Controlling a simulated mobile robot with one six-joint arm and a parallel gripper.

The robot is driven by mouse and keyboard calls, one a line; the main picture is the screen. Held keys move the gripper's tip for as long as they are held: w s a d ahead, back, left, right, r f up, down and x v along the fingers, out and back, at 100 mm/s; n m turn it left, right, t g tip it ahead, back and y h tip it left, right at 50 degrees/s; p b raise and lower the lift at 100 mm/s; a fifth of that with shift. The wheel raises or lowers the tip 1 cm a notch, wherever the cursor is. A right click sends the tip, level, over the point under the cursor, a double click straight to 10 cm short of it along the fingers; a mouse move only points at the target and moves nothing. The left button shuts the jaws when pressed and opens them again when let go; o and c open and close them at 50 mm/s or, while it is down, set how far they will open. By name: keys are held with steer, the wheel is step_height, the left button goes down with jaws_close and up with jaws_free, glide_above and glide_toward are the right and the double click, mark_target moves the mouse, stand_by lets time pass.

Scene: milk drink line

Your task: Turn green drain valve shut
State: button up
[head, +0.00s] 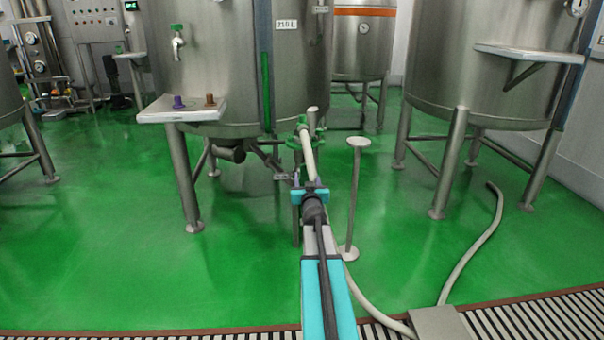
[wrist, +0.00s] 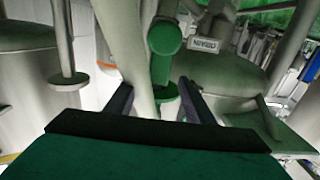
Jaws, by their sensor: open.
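The green drain valve (head: 299,128) is low at the front of the middle steel tank (head: 215,70), where a pale hose meets it in the head view. In the wrist view its rounded green handle (wrist: 163,38) is at upper centre, with more green parts below it. My gripper (head: 309,180) is just below and in front of the valve. In the wrist view my gripper (wrist: 158,92) is open, with its dark fingers spread to either side of the lower green part. I cannot tell whether either finger touches it. The far side of the valve is hidden.
The pale hose (head: 362,302) runs past my arm to the slotted floor drain (head: 170,335). A thin post with a round top (head: 357,143) stands just right of my gripper. A small shelf (head: 182,109) with purple and brown knobs is at left. Green floor (head: 100,250) is clear at left.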

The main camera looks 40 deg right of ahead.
mark_target(305, 171)
steer(key=shift+b+x, duration=0.7)
steer(key=shift+x, duration=2.75)
